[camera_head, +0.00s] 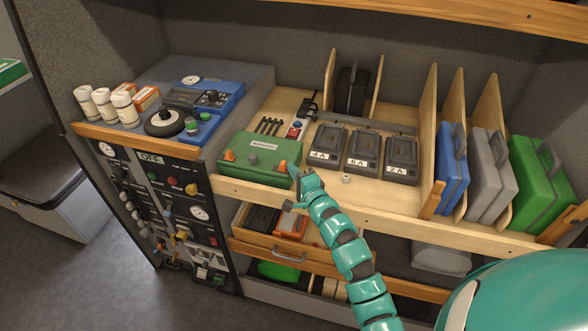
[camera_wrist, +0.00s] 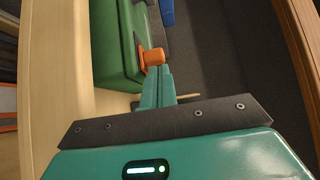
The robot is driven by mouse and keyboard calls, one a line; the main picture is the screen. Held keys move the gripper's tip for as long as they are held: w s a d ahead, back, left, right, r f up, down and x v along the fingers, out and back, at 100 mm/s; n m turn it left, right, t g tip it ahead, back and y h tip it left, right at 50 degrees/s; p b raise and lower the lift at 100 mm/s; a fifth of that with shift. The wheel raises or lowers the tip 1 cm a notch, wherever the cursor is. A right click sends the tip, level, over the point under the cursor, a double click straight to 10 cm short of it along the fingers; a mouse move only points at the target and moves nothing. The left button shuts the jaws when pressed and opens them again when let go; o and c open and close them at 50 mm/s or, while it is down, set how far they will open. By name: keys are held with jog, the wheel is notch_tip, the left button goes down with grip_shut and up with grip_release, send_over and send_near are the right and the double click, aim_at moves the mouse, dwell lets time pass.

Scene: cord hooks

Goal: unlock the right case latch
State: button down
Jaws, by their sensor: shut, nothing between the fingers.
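The green case (camera_head: 260,150) lies on the wooden counter with two orange latches on its front. The right latch (camera_head: 283,166) is near the case's right front corner; the left latch (camera_head: 230,155) is further left. My gripper (camera_head: 295,174) is just right of the right latch. In the wrist view, the green case (camera_wrist: 116,45) is at the upper left, and an orange latch (camera_wrist: 153,57) sticks out from its side. My shut, empty fingers (camera_wrist: 158,74) are right at this latch; I cannot tell whether they touch it.
Black chargers (camera_head: 363,152) stand on the counter to the right of the case. A wooden front ledge (camera_head: 390,217) runs below. An open drawer (camera_head: 285,250) sits under the counter. Blue (camera_head: 452,165), grey (camera_head: 490,175) and green cases stand at the right between dividers.

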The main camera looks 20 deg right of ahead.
dwell(0.3)
jog(key=shift+w+a+f+b, duration=0.2)
jog(key=shift+a+b, duration=0.1)
jog(key=shift+b, duration=0.15)
jog(key=shift+w+a+r+b, duration=0.1)
jog(key=shift+w+a+b, duration=0.3)
jog(key=shift+a, duration=0.1)
jog(key=shift+r, duration=0.1)
jog(key=shift+a, duration=0.1)
